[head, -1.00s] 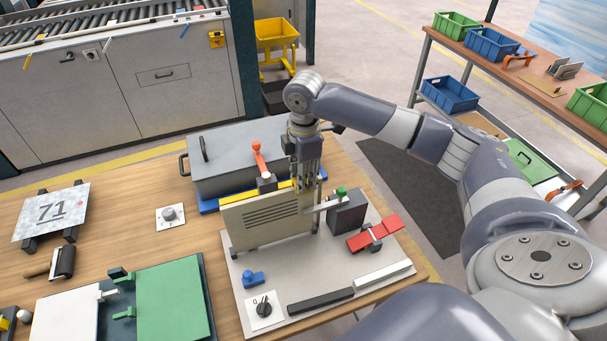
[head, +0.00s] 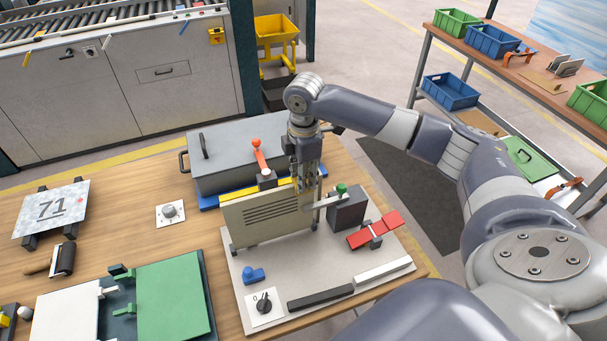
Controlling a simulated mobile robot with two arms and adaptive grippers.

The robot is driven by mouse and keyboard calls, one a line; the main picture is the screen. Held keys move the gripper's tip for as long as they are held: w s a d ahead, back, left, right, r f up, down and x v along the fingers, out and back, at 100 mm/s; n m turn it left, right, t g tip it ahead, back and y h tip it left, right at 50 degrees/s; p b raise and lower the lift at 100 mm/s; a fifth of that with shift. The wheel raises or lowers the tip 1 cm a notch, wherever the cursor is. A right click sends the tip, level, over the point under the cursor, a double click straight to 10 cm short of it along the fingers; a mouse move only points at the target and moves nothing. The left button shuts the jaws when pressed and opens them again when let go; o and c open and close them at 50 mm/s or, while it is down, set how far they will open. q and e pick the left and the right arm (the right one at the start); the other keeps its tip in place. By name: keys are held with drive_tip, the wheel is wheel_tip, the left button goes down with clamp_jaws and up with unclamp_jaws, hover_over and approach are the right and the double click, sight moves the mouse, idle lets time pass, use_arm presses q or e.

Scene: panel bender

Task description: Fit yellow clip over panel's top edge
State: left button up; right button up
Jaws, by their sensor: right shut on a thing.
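The beige slotted panel (head: 262,221) stands upright on the pale base plate at the back of the fixture. A long yellow strip (head: 238,193), which looks like the yellow clip, shows just above and behind the panel's top edge. I cannot tell whether it sits on the edge or apart from it. My right gripper (head: 306,190) points down at the panel's right end, by the strip's right end. It is shut, and its fingers hide most of what they hold. My left gripper is not in view.
A dark block with a green knob (head: 342,187) and a red lever (head: 375,231) stand right of the panel. A grey lidded box (head: 236,163) is close behind, with a red-tipped handle (head: 257,146) near my gripper. A blue piece (head: 253,275) lies in front.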

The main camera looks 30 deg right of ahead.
drive_tip(key=shift+f, duration=0.1)
drive_tip(key=o, duration=0.9)
drive_tip(key=shift+o, duration=0.2)
drive_tip(key=shift+r, duration=4.5)
